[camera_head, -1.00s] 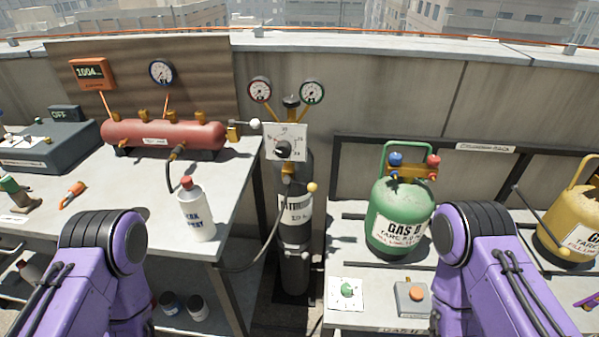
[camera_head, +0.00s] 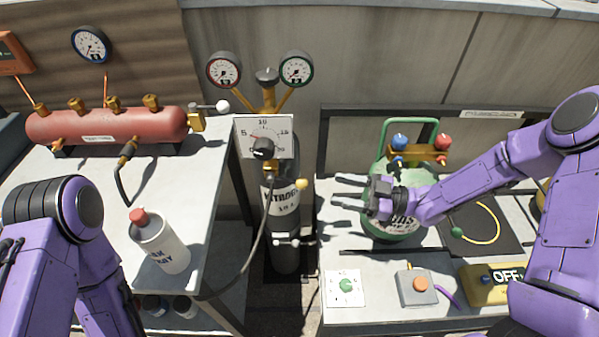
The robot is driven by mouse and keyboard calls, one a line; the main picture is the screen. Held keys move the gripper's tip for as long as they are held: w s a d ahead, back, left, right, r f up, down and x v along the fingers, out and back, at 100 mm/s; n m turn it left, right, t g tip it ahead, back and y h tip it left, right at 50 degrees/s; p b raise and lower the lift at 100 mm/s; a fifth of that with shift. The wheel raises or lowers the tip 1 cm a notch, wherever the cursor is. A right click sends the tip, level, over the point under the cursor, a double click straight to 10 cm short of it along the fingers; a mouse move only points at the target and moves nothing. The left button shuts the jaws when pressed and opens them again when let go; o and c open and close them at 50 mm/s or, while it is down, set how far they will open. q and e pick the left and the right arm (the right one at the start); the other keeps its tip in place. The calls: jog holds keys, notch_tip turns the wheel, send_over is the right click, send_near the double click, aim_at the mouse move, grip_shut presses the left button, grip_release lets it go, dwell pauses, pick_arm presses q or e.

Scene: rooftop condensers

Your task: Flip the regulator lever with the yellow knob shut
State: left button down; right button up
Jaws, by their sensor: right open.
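The regulator stands on top of the dark nitrogen cylinder (camera_head: 283,222), with a white dial plate (camera_head: 281,143) and a black knob (camera_head: 263,148). The lever's yellow knob (camera_head: 301,184) sticks out to the right, below the dial plate. My right gripper (camera_head: 338,189) is open and empty, a little to the right of the yellow knob. Its fingers point left toward the knob, and a gap shows between them in the picture. My left arm shows at the left edge, but its gripper is not in view.
Two round gauges (camera_head: 223,70) (camera_head: 296,69) rise above the regulator. A hose runs down beside the cylinder. The green gas tank (camera_head: 408,128) stands behind my right gripper. On the left table are a red manifold (camera_head: 100,125) with a white-knobbed valve and a spray bottle (camera_head: 160,243).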

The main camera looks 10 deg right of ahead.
aim_at(302, 182)
jog(key=x, duration=0.5)
jog(key=p+x, duration=0.1)
jog(key=x, duration=0.4)
jog(key=shift+s+a, duration=0.15)
jog(key=shift+a, duration=0.1)
